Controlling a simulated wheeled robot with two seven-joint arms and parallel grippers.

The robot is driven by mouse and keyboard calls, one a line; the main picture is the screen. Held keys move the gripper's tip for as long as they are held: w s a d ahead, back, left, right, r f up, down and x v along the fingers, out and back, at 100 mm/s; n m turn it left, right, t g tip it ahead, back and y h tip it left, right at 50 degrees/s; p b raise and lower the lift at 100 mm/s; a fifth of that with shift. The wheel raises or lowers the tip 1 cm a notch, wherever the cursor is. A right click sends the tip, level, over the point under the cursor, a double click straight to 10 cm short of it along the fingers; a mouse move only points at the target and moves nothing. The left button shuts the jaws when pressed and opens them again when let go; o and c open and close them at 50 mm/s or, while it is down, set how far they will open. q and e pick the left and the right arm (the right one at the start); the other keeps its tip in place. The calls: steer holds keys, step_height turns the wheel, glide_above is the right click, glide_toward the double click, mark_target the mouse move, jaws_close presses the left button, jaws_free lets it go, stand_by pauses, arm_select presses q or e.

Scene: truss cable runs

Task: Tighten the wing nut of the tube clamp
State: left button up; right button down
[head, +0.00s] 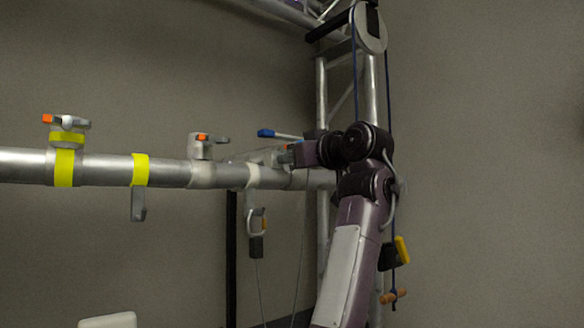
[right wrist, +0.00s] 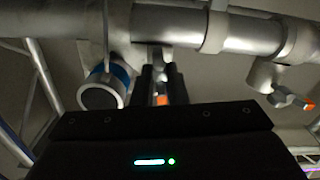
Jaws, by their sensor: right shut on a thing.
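A silver tube (head: 110,168) runs level across the head view, with grey clamps on it. My right gripper (head: 288,156) is at the tube's right end, at a clamp there that is largely hidden behind my arm. In the right wrist view its fingers (right wrist: 160,78) are close together below the tube (right wrist: 190,28), shut on a small wing nut with an orange tip (right wrist: 160,100). Most of that wing nut is hidden by the fingers. Another clamp with an orange-tipped wing nut (head: 207,140) stands to the left on the tube. My left gripper is not in view.
A further orange-tipped clamp (head: 68,122) is at the far left, near yellow bands (head: 64,168). A blue-ended part (head: 266,133) is close to my gripper. A hook with a cable (head: 257,225) hangs below the tube. An upright truss (head: 321,100) with a pulley (head: 370,28) stands behind my arm.

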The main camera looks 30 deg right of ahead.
steer(key=m+b, duration=0.1)
steer(key=m, duration=1.8)
steer(key=shift+m, duration=0.4)
steer(key=c, duration=1.4)
jaws_free()
steer(key=shift+c, duration=0.2)
steer(key=s+b, duration=0.3)
steer(key=s, duration=0.4)
steer(key=shift+s+d+b, duration=0.3)
steer(key=shift+s+b, duration=0.05)
steer(key=shift+s, duration=0.05)
